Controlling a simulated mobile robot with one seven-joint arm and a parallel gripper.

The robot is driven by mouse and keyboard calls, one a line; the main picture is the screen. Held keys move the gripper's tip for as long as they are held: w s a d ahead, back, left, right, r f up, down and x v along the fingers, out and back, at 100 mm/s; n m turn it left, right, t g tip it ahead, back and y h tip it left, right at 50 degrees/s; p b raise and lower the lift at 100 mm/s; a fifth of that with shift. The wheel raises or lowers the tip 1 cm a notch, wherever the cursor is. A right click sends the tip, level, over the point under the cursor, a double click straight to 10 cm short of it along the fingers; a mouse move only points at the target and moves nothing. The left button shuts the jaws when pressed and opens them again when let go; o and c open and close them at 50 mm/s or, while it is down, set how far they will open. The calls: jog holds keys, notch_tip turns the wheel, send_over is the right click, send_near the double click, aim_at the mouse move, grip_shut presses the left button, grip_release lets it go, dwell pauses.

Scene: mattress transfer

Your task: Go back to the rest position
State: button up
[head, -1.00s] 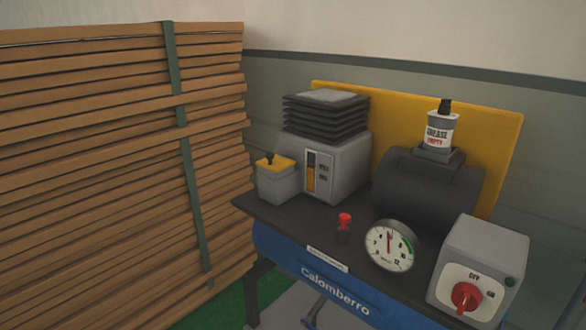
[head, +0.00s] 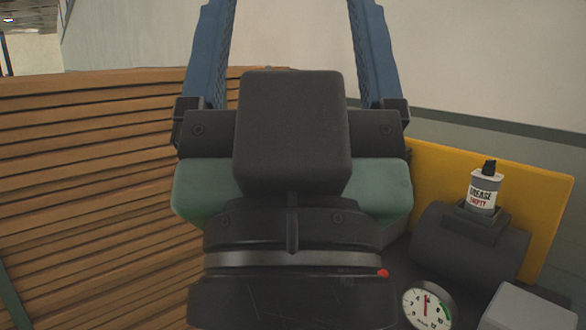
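My gripper (head: 290,25) fills the middle of the head view, pointing up. Its two blue fingers stand wide apart, and only bare wall shows between them. The fingertips run to the top edge of the picture. The gripper's dark body hides much of the machine behind it, including the grey block with black bellows and the small yellow-topped box.
A tall stack of wooden slats (head: 90,190) stands at left. At right are a yellow panel (head: 545,205), a grease can (head: 484,190) on a dark cylinder (head: 465,250), a round gauge (head: 428,308), a grey box (head: 525,308) and a red knob (head: 384,273).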

notch_tip(320, 180, up, 15)
jog(key=p, duration=1.3)
